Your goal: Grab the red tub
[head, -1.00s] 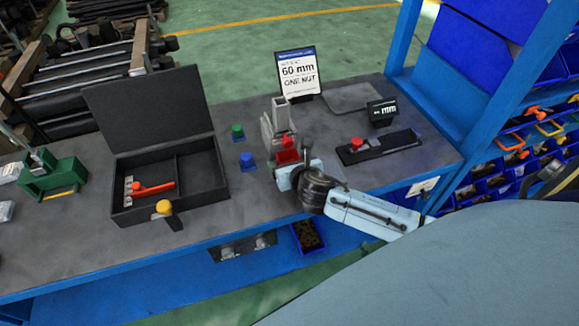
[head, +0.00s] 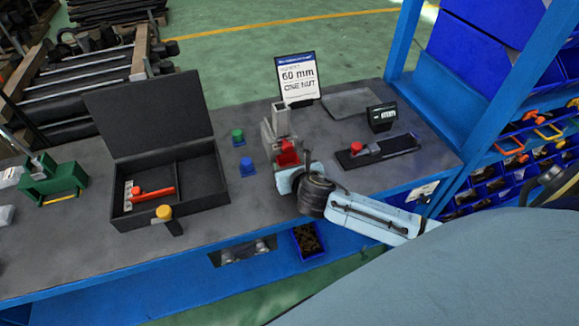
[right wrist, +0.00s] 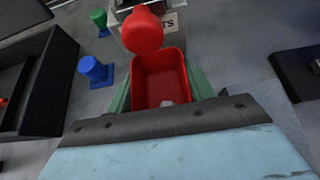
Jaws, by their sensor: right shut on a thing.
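The red tub (head: 287,153) stands at the foot of a grey upright stand near the middle of the bench. In the right wrist view the tub (right wrist: 158,72) is seen from above, with a small pale piece inside near its close wall. My right gripper (right wrist: 160,84) has its green fingers on either side of the tub and is shut on it. In the head view the same gripper (head: 287,163) reaches in from the right. A red knob (right wrist: 142,32) stands over the tub's far end. My left gripper is not in view.
Blue (head: 247,167) and green (head: 238,136) knobbed pieces stand left of the tub. Further left is an open black case (head: 208,188). On the right lies a black tray with a red knob (head: 357,147). A "60 mm ONE NUT" sign (head: 297,75) stands behind.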

